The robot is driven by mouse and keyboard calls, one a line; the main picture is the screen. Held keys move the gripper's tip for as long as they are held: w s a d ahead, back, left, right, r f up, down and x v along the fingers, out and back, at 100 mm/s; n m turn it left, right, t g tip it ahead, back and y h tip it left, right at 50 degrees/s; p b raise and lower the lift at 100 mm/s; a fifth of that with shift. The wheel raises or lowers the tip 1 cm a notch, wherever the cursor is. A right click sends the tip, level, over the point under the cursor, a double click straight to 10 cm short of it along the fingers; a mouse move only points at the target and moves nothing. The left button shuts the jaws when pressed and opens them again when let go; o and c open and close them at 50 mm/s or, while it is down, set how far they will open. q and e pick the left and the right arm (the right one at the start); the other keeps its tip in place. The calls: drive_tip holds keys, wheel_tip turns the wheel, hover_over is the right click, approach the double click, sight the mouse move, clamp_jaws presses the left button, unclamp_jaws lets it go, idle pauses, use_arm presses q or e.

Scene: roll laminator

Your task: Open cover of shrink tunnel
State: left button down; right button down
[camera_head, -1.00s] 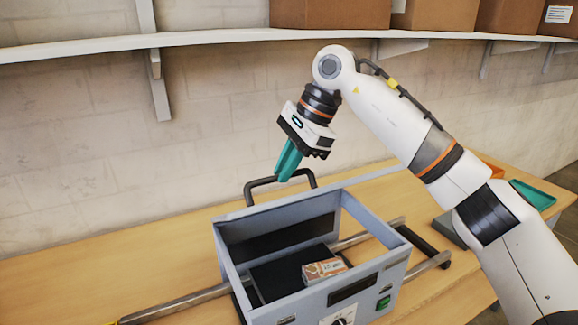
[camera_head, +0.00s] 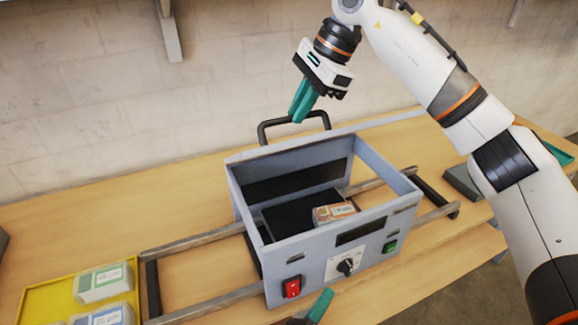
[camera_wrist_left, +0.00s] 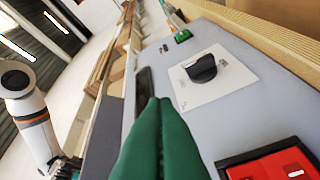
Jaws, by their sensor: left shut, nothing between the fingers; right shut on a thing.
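The shrink tunnel (camera_head: 226,186) is a grey box, open at the top, with a small carton (camera_head: 334,213) inside. A black bar handle (camera_head: 263,131) stands up behind its rear wall; the cover panel itself is hidden behind that wall. My right gripper (camera_head: 296,119) is shut on the handle's bar from above. My left gripper (camera_head: 318,308) is shut and empty, low in front of the front panel. In the left wrist view its green fingers (camera_wrist_left: 160,120) are closed together beside the knob (camera_wrist_left: 201,68) and the red switch (camera_wrist_left: 272,163).
Metal rails (camera_head: 200,238) run out on both sides of the tunnel. A yellow tray (camera_head: 40,296) with several boxes lies at the left. A grey wall stands behind the bench (camera_head: 110,212), and the bench is bare behind the left rails.

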drive_tip(key=shift+w+f, duration=0.1)
drive_tip(key=shift+f, duration=0.25)
use_arm(q)
drive_tip(key=w+a+r+m+t+h, duration=0.1)
drive_tip(key=a+r+m+t+h, duration=0.1)
drive_tip(key=a+r, duration=0.5)
drive_tip(key=w+a+r+m+t+h, duration=0.1)
drive_tip(key=a+r+t+h, duration=0.15)
drive_tip(key=r, duration=0.85)
drive_tip(key=w+a+x, duration=0.1)
drive_tip(key=a+x, duration=0.1)
drive_tip(key=x, duration=1)
drive_tip(key=shift+w+a+r+y, duration=0.25)
drive_tip(key=shift+r+y, duration=0.2)
drive_tip(key=shift+r, duration=0.05)
drive_tip(key=shift+g, duration=0.25)
